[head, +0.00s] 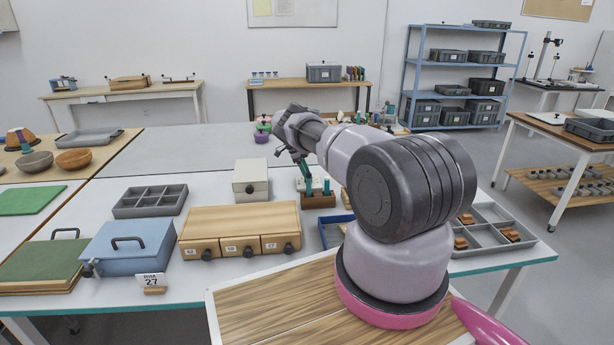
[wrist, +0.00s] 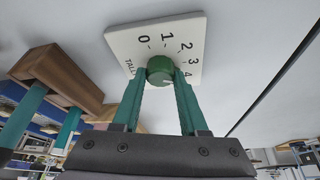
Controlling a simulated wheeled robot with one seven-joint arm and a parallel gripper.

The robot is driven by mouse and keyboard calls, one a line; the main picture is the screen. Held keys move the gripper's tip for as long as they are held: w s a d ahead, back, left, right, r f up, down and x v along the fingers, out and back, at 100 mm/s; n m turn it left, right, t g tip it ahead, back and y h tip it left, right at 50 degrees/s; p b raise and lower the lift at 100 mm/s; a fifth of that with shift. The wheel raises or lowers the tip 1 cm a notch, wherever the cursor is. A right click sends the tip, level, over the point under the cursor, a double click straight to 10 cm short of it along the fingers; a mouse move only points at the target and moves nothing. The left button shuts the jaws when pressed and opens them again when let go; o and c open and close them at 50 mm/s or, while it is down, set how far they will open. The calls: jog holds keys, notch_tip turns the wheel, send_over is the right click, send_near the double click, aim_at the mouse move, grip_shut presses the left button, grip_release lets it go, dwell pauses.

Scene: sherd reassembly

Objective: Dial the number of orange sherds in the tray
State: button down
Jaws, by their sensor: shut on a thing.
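My gripper (wrist: 160,76) has its teal fingers shut on a green dial knob (wrist: 159,66) in the wrist view. The knob sits on a white plate (wrist: 124,44) lettered TALLY, with the numbers 0 to 4 in view around it. I cannot tell which number the knob points to. In the head view my gripper (head: 305,173) reaches down behind a wooden block, and the dial cannot be made out there. A grey compartment tray (head: 484,238) at the right holds orange-brown sherds (head: 510,234); my arm hides its left part.
A wooden block (head: 318,201) with teal-handled tools stands close to my gripper. A wooden drawer unit (head: 240,220), a cream box (head: 250,177), a blue case (head: 128,247) and an empty grey divided tray (head: 150,201) stand to the left. A blue tray (head: 331,232) is partly hidden by my arm.

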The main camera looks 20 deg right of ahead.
jog(key=shift+m, duration=0.4)
dwell(0.3)
